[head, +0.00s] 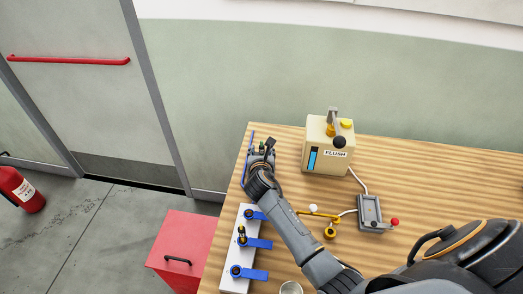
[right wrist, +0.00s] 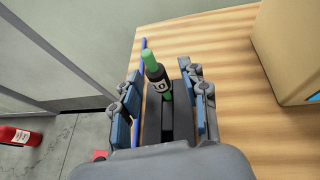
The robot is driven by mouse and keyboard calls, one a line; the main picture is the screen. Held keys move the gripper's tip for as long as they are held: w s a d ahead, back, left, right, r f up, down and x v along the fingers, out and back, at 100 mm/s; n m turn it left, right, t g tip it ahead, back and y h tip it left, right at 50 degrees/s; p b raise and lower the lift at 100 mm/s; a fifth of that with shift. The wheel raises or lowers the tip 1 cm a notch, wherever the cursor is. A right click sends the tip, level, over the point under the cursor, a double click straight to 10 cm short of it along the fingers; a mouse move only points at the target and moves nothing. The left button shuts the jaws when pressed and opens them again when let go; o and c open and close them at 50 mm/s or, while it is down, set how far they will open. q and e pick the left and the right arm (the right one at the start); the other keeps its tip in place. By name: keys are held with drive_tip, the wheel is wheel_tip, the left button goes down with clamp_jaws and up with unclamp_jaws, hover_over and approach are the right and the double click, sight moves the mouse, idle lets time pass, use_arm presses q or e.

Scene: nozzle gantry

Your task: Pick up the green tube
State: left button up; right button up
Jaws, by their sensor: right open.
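The green tube (right wrist: 155,72) shows in the right wrist view, with a green top, a dark body and a white label. It leans over a dark slotted part, and its lower end is partly hidden. My right gripper (right wrist: 165,92) is open, with one finger on each side of the tube and gaps showing between. In the head view my right gripper (head: 262,160) is over the table's far left corner, where it largely hides what is beneath. My left gripper is not in view.
The wooden table (head: 420,170) holds a cream FLUSH box (head: 327,146), a grey switch box (head: 370,212), a yellow valve (head: 330,231) and a white block with blue levers (head: 236,262). A blue rod (head: 245,160) lies by the left edge. A red chest (head: 185,240) stands left.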

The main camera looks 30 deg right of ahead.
drive_tip(key=shift+w+d+f, duration=0.1)
drive_tip(key=shift+w, duration=0.1)
drive_tip(key=c, duration=0.9)
